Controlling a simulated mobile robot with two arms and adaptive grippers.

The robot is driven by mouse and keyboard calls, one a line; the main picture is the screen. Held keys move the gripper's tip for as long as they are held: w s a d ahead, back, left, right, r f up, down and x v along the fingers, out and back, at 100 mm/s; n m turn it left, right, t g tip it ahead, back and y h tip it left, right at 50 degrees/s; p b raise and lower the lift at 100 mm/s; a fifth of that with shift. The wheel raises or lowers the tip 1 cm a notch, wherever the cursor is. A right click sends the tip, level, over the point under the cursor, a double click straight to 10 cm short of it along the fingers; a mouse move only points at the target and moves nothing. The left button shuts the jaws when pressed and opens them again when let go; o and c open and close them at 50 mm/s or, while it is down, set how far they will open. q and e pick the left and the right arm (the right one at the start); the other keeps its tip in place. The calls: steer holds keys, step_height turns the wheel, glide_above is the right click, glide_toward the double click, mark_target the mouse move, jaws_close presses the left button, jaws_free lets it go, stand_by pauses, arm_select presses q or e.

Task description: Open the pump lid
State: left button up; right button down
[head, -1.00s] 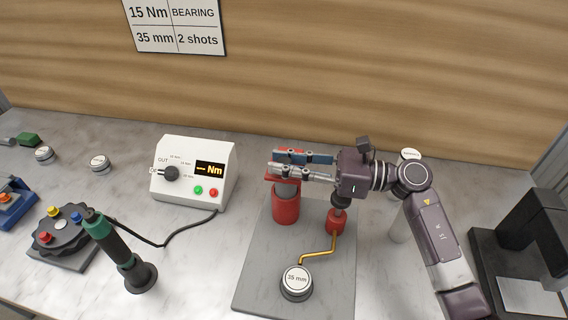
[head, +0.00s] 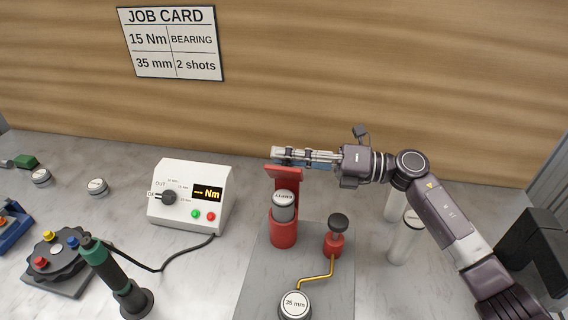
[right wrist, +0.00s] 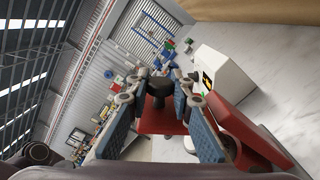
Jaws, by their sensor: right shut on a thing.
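The pump is a red cylinder (head: 284,230) on a grey plate in the head view. Its red lid (head: 284,174) stands raised and roughly upright at the back of the cylinder. Below it, a grey cartridge (head: 285,207) with a white labelled top shows in the cylinder's mouth. My right gripper (head: 287,156) is at the lid's top edge, reaching in from the right, shut on the lid. In the right wrist view, the blue-padded fingers (right wrist: 158,98) flank a dark knob and the red lid (right wrist: 160,122). My left gripper is not in view.
Right of the pump stands a red plunger base with a black knob (head: 338,222). A white Nm controller (head: 190,195) stands left, and pale cylinders (head: 405,240) stand under my right arm.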

steer(key=shift+w+d+f+m, duration=0.2)
steer(key=shift+w+m, duration=0.75)
steer(key=shift+m, duration=0.55)
steer(key=shift+w+d+f+m, duration=0.1)
steer(key=shift+w+d+m, duration=0.1)
steer(key=shift+w+m, duration=1.05)
steer(key=shift+w+d+f+m, duration=0.2)
steer(key=shift+w+m, duration=0.5)
steer(key=shift+m, duration=1.05)
steer(key=c, duration=1.7)
jaws_free()
steer(key=d, duration=0.4)
steer(key=s+d, duration=0.1)
steer(key=d, duration=0.3)
steer(key=s+d, duration=0.1)
steer(key=d, duration=0.3)
steer(key=shift+s, duration=0.15)
steer(key=shift+a, duration=0.1)
